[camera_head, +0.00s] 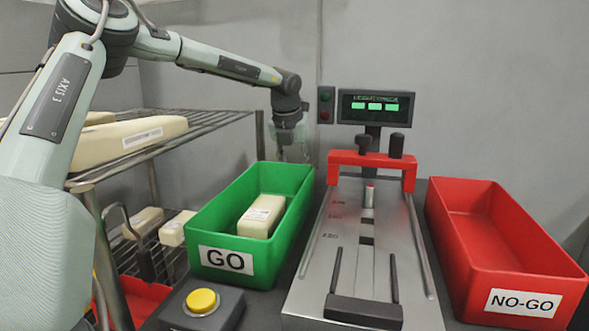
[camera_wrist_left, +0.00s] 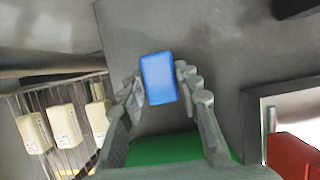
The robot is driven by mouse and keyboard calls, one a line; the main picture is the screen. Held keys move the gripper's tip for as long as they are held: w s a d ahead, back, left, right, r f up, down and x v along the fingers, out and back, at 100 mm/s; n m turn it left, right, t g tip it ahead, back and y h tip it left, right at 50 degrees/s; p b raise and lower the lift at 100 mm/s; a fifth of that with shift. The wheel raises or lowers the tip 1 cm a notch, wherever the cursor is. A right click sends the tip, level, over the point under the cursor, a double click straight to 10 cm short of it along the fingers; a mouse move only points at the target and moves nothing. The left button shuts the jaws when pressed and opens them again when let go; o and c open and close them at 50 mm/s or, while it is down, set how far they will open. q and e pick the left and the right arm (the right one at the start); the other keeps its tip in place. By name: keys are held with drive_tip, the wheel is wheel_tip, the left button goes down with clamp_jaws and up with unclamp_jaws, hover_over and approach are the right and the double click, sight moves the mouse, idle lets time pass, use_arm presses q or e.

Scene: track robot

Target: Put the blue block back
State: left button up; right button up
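The blue block (camera_wrist_left: 159,79) shows in the left wrist view, between the fingertips of my left gripper (camera_wrist_left: 160,88), with a finger against each side. In the head view my left gripper (camera_head: 291,146) is above the back right corner of the green GO bin (camera_head: 213,225). I cannot make out the blue block in the head view. The GO bin holds a cream block (camera_head: 262,216). My right gripper is not in view.
A metal gauge track (camera_head: 335,240) with a red bridge (camera_head: 372,161) stands right of the GO bin. The red NO-GO bin (camera_head: 490,225) is empty. A yellow button (camera_head: 201,301) is in front. A wire rack (camera_head: 215,122) with cream blocks stands left.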

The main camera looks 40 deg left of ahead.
use_arm(q)
drive_tip(key=o, duration=0.3)
drive_tip(key=shift+r, duration=0.1)
drive_tip(key=shift+r, duration=0.15)
drive_tip(key=v, duration=1.1)
drive_tip(key=shift+s+r, duration=0.15)
drive_tip(key=shift+r, duration=0.25)
